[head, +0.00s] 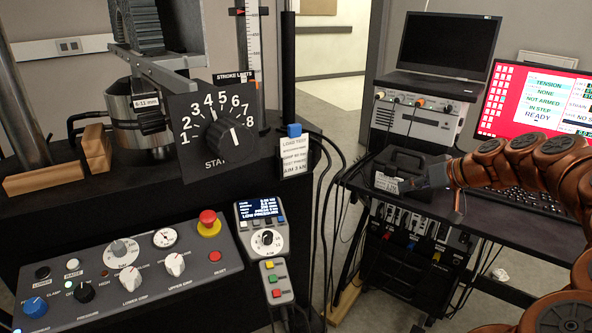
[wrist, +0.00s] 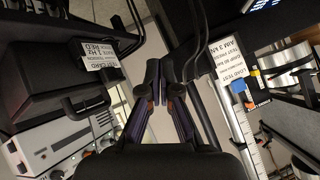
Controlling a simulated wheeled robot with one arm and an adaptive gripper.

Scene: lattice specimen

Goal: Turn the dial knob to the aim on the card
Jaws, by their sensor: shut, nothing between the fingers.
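A black plate (head: 186,105) carries a dial numbered 1 to 8. Its black dial knob (head: 236,141) sits at the lower right; I cannot tell surely where its pointer stands. A white card (head: 293,156) under a blue clip hangs right of the plate. It is headed LOAD TEST and seems to read AIM 3 kN; it also shows in the wrist view (wrist: 229,62). My gripper (head: 408,186) is well right of the knob and card, near a black case. In the wrist view its fingers (wrist: 164,68) are together and empty.
The black case (head: 405,161) with a small label stands on the right desk. A control panel (head: 60,269) with knobs and a red stop button (head: 208,219) lies below the dial. A hand pendant (head: 264,213) stands beside it. Black cables hang between card and desk.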

